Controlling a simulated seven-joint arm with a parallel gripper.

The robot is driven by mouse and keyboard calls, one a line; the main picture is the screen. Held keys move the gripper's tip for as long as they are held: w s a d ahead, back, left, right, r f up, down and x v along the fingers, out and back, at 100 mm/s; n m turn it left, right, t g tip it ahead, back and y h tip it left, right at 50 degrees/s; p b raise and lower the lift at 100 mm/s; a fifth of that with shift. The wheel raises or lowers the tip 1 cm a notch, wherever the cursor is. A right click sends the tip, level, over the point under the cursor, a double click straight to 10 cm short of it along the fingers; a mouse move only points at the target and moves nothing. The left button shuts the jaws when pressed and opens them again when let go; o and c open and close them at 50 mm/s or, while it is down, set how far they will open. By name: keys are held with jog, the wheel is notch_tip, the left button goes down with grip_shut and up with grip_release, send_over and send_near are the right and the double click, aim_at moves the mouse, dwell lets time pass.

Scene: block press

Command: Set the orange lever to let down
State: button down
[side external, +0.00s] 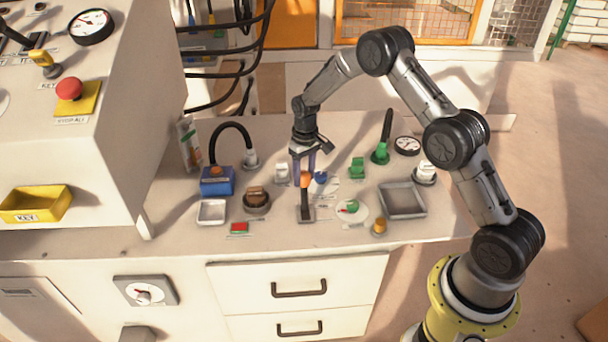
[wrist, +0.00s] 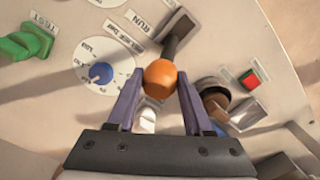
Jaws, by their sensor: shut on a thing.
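The orange lever (side external: 305,200) has a dark shaft with a round orange knob on top and rises from a grey base plate on the white panel. In the wrist view its orange knob (wrist: 160,75) sits between the two purple fingers of my gripper (wrist: 158,80). My gripper (side external: 304,172) comes down from above and is shut on this knob. The shaft runs from the knob to the dark base at the top of the wrist view. A label reading RUN (wrist: 143,23) is beside the base. Another label beside the lever is too slanted to read surely.
A blue dial (wrist: 101,73), a white switch (wrist: 146,118) and a brown knob (side external: 257,200) surround the lever closely. A green dial (side external: 351,207), a red rocker (side external: 239,228) and a grey tray (side external: 402,201) are nearby. A green-based tall lever (side external: 381,152) stands behind.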

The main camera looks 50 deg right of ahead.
jog(key=shift+a, duration=0.1)
jog(key=shift+s+a+r+t+h, duration=0.2)
jog(key=shift+s+a+t+h, duration=0.1)
jog(key=shift+s+a, duration=0.15)
jog(key=shift+s+a+r+t+h, duration=0.2)
jog(key=shift+s+a+t, duration=0.1)
jog(key=shift+s+a, duration=0.1)
jog(key=s+a+f, duration=0.1)
jog(key=s+a, duration=0.5)
jog(key=shift+s+f, duration=0.3)
jog(key=shift+f, duration=0.05)
jog(key=shift+c, duration=1.8)
grip_release()
jog(key=shift+w+r, duration=0.1)
jog(key=shift+w, duration=0.05)
